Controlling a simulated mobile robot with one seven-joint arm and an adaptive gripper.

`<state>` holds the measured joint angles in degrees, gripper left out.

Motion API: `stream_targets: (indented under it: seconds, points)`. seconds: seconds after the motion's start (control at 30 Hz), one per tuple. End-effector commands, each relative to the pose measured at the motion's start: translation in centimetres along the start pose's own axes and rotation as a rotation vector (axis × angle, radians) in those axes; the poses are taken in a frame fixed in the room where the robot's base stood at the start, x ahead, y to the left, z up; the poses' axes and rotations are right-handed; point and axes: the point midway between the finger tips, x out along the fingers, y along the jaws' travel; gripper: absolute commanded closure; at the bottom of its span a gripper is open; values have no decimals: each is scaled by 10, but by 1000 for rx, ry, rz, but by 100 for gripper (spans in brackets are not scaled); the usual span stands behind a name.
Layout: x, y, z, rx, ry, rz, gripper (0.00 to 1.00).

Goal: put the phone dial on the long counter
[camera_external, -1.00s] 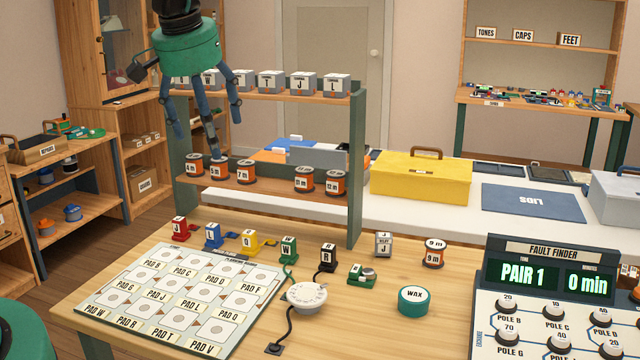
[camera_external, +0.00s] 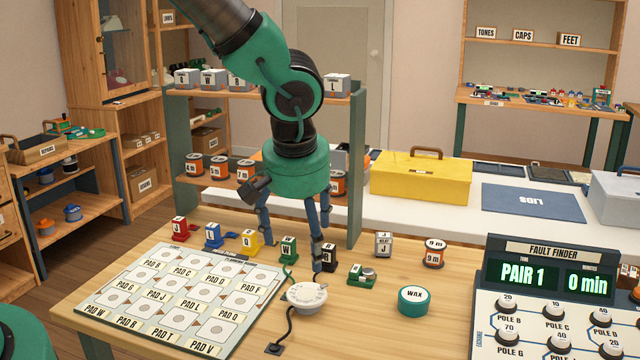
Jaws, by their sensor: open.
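The phone dial (camera_external: 306,297) is a round white disc lying on the wooden workbench, with a dark cord running from beside it to a small black block at the front. My gripper (camera_external: 298,248) points down with its blue fingers spread, empty, above and just behind the dial. One fingertip appears close to the dial's back edge in the picture; I cannot tell the exact gap. The long counter (camera_external: 460,214) is the white surface behind the workbench, partly hidden by my arm and the shelf rack.
Small lettered blocks, including a black one (camera_external: 329,256), stand close to my fingers. A pad board (camera_external: 185,300), a green wax tin (camera_external: 414,300) and the fault finder (camera_external: 550,290) surround the dial. The counter bears a yellow toolbox (camera_external: 420,178) and a blue mat (camera_external: 530,202).

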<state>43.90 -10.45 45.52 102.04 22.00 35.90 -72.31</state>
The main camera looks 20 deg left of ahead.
Motion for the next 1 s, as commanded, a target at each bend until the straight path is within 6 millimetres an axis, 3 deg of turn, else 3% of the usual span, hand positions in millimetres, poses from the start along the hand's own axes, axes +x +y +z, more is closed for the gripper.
stream_targets:
  seconds: [0.27, 0.7, 1.0]
  points:
    - [14, -1, 0, 0, -1, -2, 17]
    - [75, -1, 0, 0, -1, -2, 17]
    - [86, 0, 0, 0, 0, 0, 17]
